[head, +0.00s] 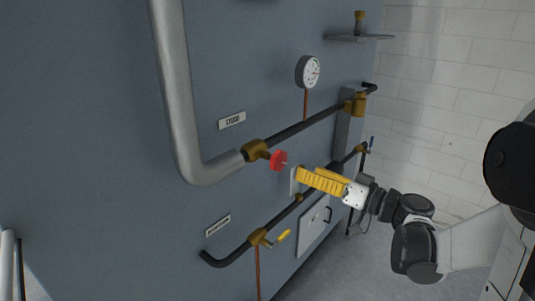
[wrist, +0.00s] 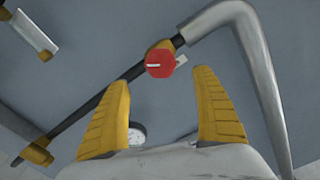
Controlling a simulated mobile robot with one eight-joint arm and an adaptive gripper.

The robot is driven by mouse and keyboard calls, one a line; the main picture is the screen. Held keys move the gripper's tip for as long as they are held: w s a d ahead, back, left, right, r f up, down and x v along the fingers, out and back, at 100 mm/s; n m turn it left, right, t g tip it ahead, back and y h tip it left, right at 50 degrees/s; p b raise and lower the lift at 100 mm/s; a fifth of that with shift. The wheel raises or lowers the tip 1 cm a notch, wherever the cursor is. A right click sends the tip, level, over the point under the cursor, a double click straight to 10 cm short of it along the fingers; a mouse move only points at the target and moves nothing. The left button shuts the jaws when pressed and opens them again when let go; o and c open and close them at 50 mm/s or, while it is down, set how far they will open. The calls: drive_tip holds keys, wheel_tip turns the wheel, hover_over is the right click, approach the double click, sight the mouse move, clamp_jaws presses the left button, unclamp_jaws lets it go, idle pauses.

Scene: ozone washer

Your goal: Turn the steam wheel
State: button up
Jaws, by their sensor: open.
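The red steam wheel (head: 279,160) sits on a brass valve (head: 256,150) in the upper pipe line, beside the label plate that seems to read "STEAM" (head: 232,121). In the wrist view the red wheel (wrist: 159,63) lies ahead of my fingertips, between their lines. My gripper (head: 299,180) has yellow fingers and is just right of and below the wheel in the head view. In the wrist view my gripper (wrist: 161,80) is open, with nothing between its fingers. A clear gap shows between the fingertips and the wheel.
A thick grey pipe (head: 178,100) bends into the valve from the left. A dial gauge (head: 308,71) stands above the dark pipe. A lower pipe carries a yellow-handled valve (head: 282,237). A small shelf (head: 358,38) juts out at the top right.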

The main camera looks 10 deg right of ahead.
sight(282, 162)
drive_tip(key=b+x, duration=0.1)
drive_tip(key=x, duration=0.9)
drive_tip(key=shift+b, duration=0.3)
drive_tip(key=shift+s, duration=0.1)
drive_tip(key=c, duration=1.2)
drive_tip(key=shift+m, duration=0.3)
drive_tip(key=m, duration=1.2)
drive_tip(key=shift+m, duration=0.3)
